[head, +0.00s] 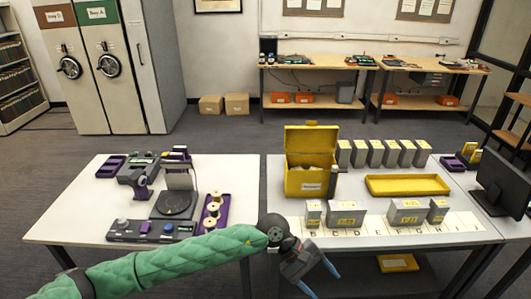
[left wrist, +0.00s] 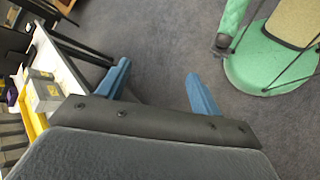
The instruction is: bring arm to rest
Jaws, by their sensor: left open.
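My left arm, in a green quilted sleeve, comes in from the left in the head view. Its gripper (head: 318,277) is in front of the right-hand table's near edge, with blue fingers pointing down and to the right. In the left wrist view the gripper (left wrist: 155,90) has its two blue fingers spread apart, with only grey carpet between them. It is open and empty, and touches nothing that I can see.
The left table (head: 75,222) holds a device and a purple tray (head: 222,214). Carpet lies in front.

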